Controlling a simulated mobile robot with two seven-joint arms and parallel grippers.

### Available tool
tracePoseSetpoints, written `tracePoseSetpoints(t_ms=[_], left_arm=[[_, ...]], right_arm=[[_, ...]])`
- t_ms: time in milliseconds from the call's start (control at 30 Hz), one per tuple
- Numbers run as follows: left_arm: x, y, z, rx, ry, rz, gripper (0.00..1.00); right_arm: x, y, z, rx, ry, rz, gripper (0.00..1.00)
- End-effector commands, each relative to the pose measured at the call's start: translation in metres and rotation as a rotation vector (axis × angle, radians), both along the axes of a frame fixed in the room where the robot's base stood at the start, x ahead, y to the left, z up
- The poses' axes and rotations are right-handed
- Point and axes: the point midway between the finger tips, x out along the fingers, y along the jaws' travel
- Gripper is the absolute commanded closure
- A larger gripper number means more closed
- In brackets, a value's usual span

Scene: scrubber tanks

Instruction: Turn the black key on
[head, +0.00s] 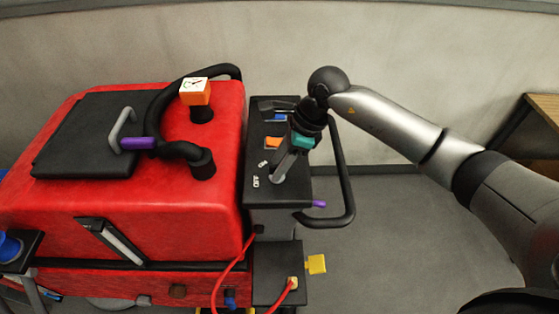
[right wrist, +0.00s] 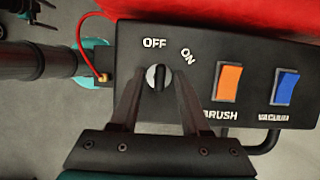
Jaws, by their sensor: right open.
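The black key (right wrist: 158,77) sits on the dark control panel (right wrist: 190,55) in the right wrist view, below the OFF label, with the ON label up and right of it. The key stands upright, in line with OFF. My right gripper (right wrist: 157,88) is open, with one finger on either side of the key; I cannot tell whether they touch it. In the head view my right gripper (head: 279,175) reaches down onto the panel (head: 265,192) and hides the key. My left gripper does not show.
An orange BRUSH switch (right wrist: 228,82) and a blue VACUUM switch (right wrist: 285,88) lie right of the key. In the head view a black handle bar (head: 343,180) stands right of the panel, and the red scrubber body (head: 225,140) left of it. Open floor lies to the right.

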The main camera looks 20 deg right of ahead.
Motion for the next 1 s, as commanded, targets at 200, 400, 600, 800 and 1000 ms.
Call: tracePoseSetpoints(t_ms=[200, 400, 600, 800, 1000], left_arm=[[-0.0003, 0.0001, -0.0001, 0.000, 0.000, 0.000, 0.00], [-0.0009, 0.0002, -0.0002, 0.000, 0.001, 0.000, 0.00], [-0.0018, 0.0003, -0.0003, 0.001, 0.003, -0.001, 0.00], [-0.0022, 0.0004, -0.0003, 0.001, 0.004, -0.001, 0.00], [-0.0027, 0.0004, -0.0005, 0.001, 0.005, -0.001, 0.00]], right_arm=[[-0.0003, 0.0001, 0.0000, 0.000, 0.001, 0.000, 0.64], [-0.0003, 0.0001, 0.0002, 0.000, 0.001, 0.000, 0.86], [-0.0003, 0.0001, 0.0003, 0.000, 0.001, 0.000, 1.00], [-0.0002, 0.0000, 0.0005, 0.000, 0.001, 0.000, 1.00], [-0.0002, -0.0001, 0.0005, 0.000, 0.001, -0.003, 1.00]])
